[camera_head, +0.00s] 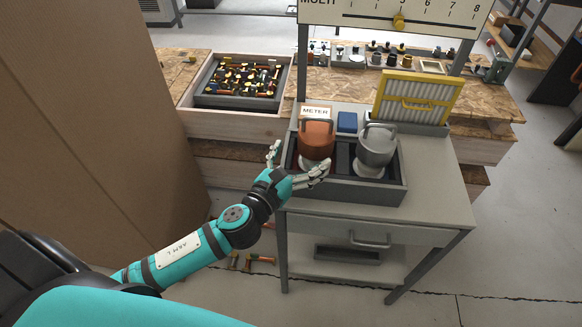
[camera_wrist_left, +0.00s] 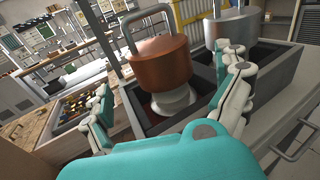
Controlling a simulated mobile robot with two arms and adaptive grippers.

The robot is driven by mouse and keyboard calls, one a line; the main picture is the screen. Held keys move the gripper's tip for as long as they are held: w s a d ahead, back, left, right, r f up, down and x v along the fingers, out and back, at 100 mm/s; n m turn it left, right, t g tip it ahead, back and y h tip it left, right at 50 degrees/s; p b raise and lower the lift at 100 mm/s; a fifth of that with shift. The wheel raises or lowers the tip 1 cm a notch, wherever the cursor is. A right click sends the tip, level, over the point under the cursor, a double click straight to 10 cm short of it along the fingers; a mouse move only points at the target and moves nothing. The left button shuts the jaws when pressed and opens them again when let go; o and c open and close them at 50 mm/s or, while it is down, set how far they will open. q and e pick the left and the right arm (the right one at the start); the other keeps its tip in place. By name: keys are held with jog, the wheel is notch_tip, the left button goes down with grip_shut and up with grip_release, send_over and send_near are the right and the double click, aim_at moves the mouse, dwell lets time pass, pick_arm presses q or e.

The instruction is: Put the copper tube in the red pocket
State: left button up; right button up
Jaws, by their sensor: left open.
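The copper tube (camera_head: 316,138) is a copper-coloured cylinder with a loop handle on top and a white ceramic-like foot. It stands upright in the left compartment of a dark grey tray (camera_head: 345,190) on the cart. Dark red lining of the red pocket (camera_wrist_left: 203,88) shows beside its foot in the wrist view, where the copper tube (camera_wrist_left: 160,65) is large and central. My left gripper (camera_head: 299,162) is open, with fingers to either side of the tube's lower part. I cannot tell whether they touch it. The foot's underside is hidden. My right gripper is not in view.
A silver tube (camera_head: 376,145) with a similar handle stands close by in the tray's right compartment. A blue block (camera_head: 347,122), a METER label (camera_head: 316,113) and a yellow-framed filter (camera_head: 417,98) are behind. A tall brown panel (camera_head: 95,110) stands at left.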

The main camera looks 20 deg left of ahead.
pick_arm(q)
jog(key=shift+s+a+r, duration=0.1)
jog(key=shift+s+a, duration=0.05)
jog(key=shift+s, duration=0.95)
jog(key=shift+s+a+r, duration=0.1)
jog(key=shift+s+a, duration=0.05)
jog(key=shift+s, duration=0.9)
jog(key=shift+f, duration=0.1)
